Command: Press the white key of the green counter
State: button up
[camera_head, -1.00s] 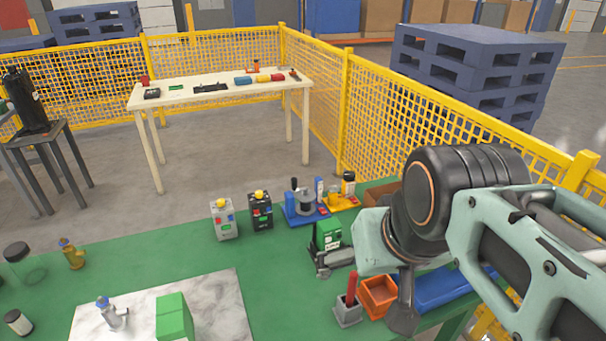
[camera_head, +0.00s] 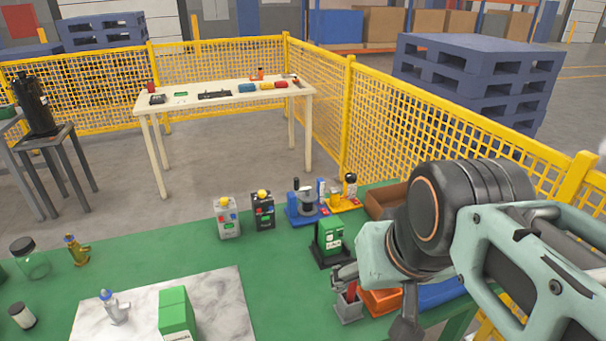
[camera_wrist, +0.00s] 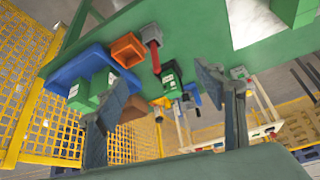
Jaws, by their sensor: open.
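The green counter (camera_head: 329,236) stands upright on a dark base on the green table, with white markings on its front face. I cannot tell which marking is the white key. My gripper (camera_head: 346,277) is in front of and below the counter in the head view, partly hidden by my arm. In the wrist view my gripper (camera_wrist: 161,80) is open and empty, fingers wide apart. A green block with a white face, probably the counter (camera_wrist: 170,77), shows between the fingers, beyond them and apart from them.
A grey holder with a red handle (camera_head: 349,292) and an orange bin (camera_head: 383,302) are close to my gripper. A blue tray (camera_head: 440,292) lies right. Grey (camera_head: 227,221) and black (camera_head: 263,213) boxes with yellow knobs stand left of the counter.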

grip_shut()
dwell(1.5)
